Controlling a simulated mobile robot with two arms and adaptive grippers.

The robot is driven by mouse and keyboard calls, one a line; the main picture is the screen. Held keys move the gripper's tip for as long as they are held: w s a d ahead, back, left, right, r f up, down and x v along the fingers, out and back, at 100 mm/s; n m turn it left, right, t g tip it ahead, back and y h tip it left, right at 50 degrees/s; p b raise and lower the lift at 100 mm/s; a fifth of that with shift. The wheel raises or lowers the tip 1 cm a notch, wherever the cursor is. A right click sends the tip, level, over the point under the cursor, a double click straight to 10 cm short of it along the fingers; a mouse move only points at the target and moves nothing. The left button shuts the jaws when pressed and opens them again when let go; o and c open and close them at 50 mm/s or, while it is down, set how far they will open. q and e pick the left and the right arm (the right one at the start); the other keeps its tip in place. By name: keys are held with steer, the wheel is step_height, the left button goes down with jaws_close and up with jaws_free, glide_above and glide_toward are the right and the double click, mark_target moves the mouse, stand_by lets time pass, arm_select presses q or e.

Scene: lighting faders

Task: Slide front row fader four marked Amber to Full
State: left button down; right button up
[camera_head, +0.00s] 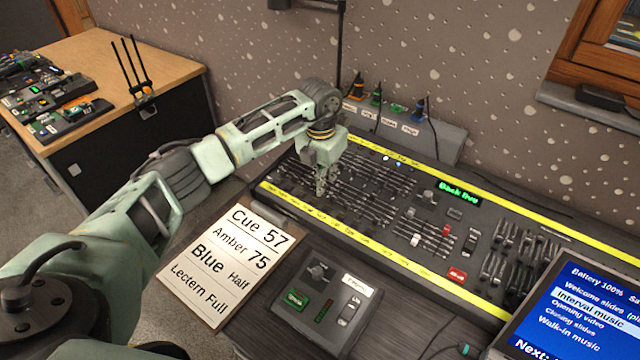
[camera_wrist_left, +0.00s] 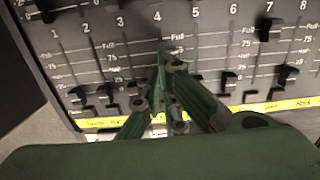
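The lighting desk (camera_head: 395,215) carries rows of black faders with a yellow label strip along its front edge. My left gripper (camera_head: 321,188) reaches down over its left part. In the left wrist view, my left gripper (camera_wrist_left: 166,62) has its dark green fingers converging, tips together, over the front row's track four, near the Full mark (camera_wrist_left: 178,38). The cap of fader four is not clearly visible; the fingers cover much of its track. Fader caps one (camera_wrist_left: 76,95) and two (camera_wrist_left: 106,92) sit low. The Amber label is hidden. My right gripper is not in view.
A cue card (camera_head: 225,263) and a small control box (camera_head: 320,305) lie before the desk. A screen (camera_head: 575,315) stands at the front right. Fader seven (camera_wrist_left: 268,28) shows a cap high on its neighbouring strip. A wooden table (camera_head: 110,65) stands at back left.

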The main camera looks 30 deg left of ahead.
mark_target(337, 179)
arm_select(q)
steer(key=shift+w+d+r+b, duration=0.1)
steer(key=shift+w+d+b, duration=0.15)
steer(key=shift+w+b, duration=0.3)
steer(key=shift+w+d+b, duration=0.2)
steer(key=shift+w+b, duration=0.15)
steer(key=shift+w, duration=0.4)
steer(key=shift+w+d+r+b, duration=0.1)
steer(key=shift+w+d+b, duration=0.15)
steer(key=shift+w+b, duration=0.3)
steer(key=shift+w, duration=0.15)
steer(key=c, duration=2.1)
jaws_free()
steer(key=shift+d+r, duration=0.1)
steer(key=shift+d, duration=0.05)
steer(key=shift+a, duration=0.25)
steer(key=shift+a+r+p, duration=0.1)
steer(key=shift+r+p, duration=1)
steer(key=shift+r, duration=0.15)
